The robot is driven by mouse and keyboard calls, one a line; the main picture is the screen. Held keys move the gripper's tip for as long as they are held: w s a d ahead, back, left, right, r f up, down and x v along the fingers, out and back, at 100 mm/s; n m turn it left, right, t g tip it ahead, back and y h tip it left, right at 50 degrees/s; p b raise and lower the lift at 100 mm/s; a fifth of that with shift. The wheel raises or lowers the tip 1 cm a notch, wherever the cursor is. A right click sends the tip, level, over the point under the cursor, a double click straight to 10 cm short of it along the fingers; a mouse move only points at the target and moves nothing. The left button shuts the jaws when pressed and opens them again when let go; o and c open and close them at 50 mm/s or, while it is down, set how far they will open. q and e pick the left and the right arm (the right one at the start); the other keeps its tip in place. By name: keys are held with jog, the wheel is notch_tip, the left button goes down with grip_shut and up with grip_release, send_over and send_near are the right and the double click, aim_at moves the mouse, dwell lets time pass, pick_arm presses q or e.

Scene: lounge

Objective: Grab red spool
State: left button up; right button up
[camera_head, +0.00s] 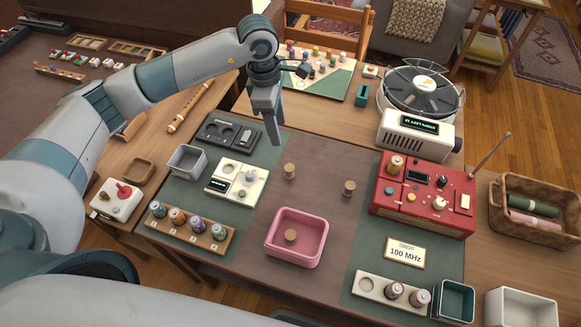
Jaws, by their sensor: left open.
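A wooden rack (190,238) near the front left holds a row of upright spools. The second from the left is an orange-red spool (177,217), the reddest in that row. My left gripper (274,135) is open and points down, well behind and to the right of the rack, apart from every spool. Its jaws look empty. My right gripper is out of view.
A white device with a knob (237,184) and a grey metal bin (187,162) stand behind the rack. A pink tray (296,252) holding a cork is to its right. A red radio (424,192) stands further right. A pale rack (372,290) holds two dull reddish-brown spools.

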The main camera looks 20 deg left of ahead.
pick_arm(q)
jog(key=b, duration=0.4)
send_over(289, 167)
jog(key=a, duration=0.2)
jog(key=f, duration=1.1)
jog(key=shift+w+d+f, duration=0.2)
jog(key=shift+d+f, duration=0.05)
jog(key=shift+f, duration=0.3)
jog(key=shift+d+f, duration=0.2)
jog(key=shift+f, duration=0.2)
jog(key=f, duration=0.2)
jog(key=d+f+b, duration=0.1)
jog(key=shift+s, duration=0.3)
jog(key=shift+d+f+b, duration=0.15)
jog(key=shift+f+b, duration=0.15)
jog(key=shift+f, duration=0.35)
jog(key=shift+w, duration=0.1)
jog(key=c, duration=1)
jog(key=shift+c, duration=0.6)
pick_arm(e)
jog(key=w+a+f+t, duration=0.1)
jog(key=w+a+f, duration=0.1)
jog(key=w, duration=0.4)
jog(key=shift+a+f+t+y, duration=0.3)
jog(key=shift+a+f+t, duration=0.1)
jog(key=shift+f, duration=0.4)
